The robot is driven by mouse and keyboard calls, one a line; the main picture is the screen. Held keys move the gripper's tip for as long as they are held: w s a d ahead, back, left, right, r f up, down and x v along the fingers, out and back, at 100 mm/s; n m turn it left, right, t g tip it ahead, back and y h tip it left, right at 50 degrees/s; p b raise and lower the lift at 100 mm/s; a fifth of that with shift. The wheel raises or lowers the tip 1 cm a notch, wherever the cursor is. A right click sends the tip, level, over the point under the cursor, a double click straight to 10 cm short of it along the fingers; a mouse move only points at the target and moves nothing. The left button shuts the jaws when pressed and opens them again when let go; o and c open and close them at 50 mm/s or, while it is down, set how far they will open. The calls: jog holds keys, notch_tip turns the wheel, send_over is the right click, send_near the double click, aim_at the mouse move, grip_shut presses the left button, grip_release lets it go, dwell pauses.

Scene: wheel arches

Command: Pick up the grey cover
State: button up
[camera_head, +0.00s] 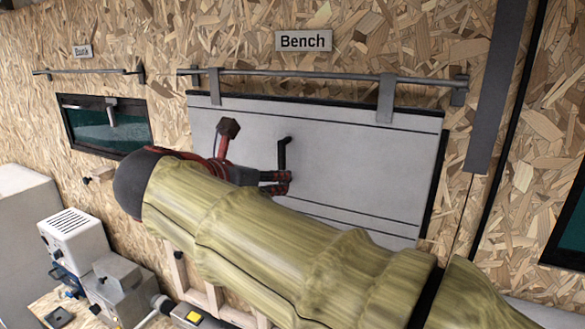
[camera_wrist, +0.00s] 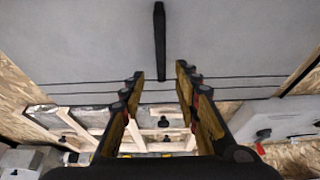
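The grey cover (camera_head: 370,165) is a large flat panel with dark lines along it, hanging by two straps from a rail under the "Bench" sign. A short black handle (camera_head: 283,152) stands out from its middle. In the wrist view the cover (camera_wrist: 80,45) fills the upper part, and the handle (camera_wrist: 160,40) hangs centrally ahead of my fingertips. My gripper (camera_head: 281,182) is at the handle's lower end, its fingers apart and empty. In the wrist view my gripper (camera_wrist: 160,82) is open, a finger on either side of the handle's line. I cannot tell whether it touches the cover.
The rail (camera_head: 320,76) runs above the cover. To the left, under the "Bunk" sign, is a black-framed window (camera_head: 105,127) below another rail (camera_head: 85,72). White and grey boxes (camera_head: 75,228) stand lower left. A wooden frame (camera_wrist: 70,125) shows below the cover.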

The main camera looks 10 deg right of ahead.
aim_at(288, 160)
jog(key=x, duration=0.5)
jog(key=shift+f+p, duration=0.2)
jog(key=shift+p, duration=0.15)
jog(key=c, duration=0.3)
grip_shut()
